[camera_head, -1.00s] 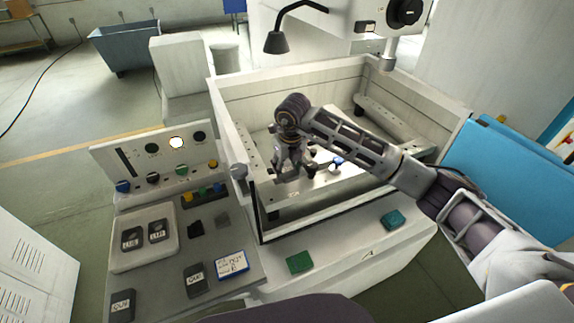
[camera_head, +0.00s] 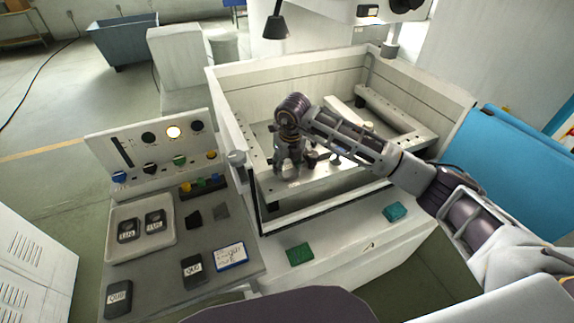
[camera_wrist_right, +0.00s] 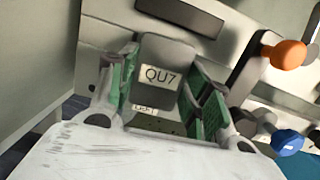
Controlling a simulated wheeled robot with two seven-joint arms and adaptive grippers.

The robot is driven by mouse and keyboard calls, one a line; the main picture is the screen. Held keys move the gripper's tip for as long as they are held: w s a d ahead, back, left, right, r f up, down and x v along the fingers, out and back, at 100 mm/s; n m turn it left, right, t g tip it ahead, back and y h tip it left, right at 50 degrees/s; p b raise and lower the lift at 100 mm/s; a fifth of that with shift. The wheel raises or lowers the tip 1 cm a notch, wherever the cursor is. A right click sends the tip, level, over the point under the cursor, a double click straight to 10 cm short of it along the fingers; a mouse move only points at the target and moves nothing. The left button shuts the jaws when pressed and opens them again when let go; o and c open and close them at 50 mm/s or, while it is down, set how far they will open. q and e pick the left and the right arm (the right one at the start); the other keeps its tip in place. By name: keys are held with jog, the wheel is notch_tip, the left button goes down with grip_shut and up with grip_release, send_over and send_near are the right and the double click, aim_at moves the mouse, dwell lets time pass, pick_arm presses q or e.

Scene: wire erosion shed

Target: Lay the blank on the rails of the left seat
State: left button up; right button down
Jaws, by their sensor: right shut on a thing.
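My right gripper (camera_head: 288,176) is over the near left part of the metal work frame (camera_head: 325,184) inside the open tank. In the right wrist view its green-padded fingers (camera_wrist_right: 163,98) are shut on the sides of a dark grey blank (camera_wrist_right: 170,62) labelled QU7. Just below the blank, a small tag that seems to read LEFT (camera_wrist_right: 144,109) shows on a pale metal surface. The left seat's rails are mostly hidden by the gripper and the blank; I cannot tell whether the blank touches them. My left gripper is not in view.
The pale tank wall (camera_head: 230,130) surrounds the frame. An orange knob (camera_wrist_right: 289,54) and a blue knob (camera_wrist_right: 287,142) stand right of the fingers. A console holds a tray (camera_head: 113,250) with two labelled dark blocks. Green pads (camera_head: 300,254) lie on the front ledge.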

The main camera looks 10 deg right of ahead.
jog(key=shift+f+b, duration=0.15)
jog(key=shift+b, duration=0.15)
dwell(0.7)
jog(key=c, duration=0.6)
grip_release()
jog(key=shift+f, duration=0.1)
jog(key=r, duration=0.4)
jog(key=s+r, duration=0.1)
jog(key=r, duration=0.7)
jog(key=shift+s+d, duration=0.2)
jog(key=shift+s, duration=0.2)
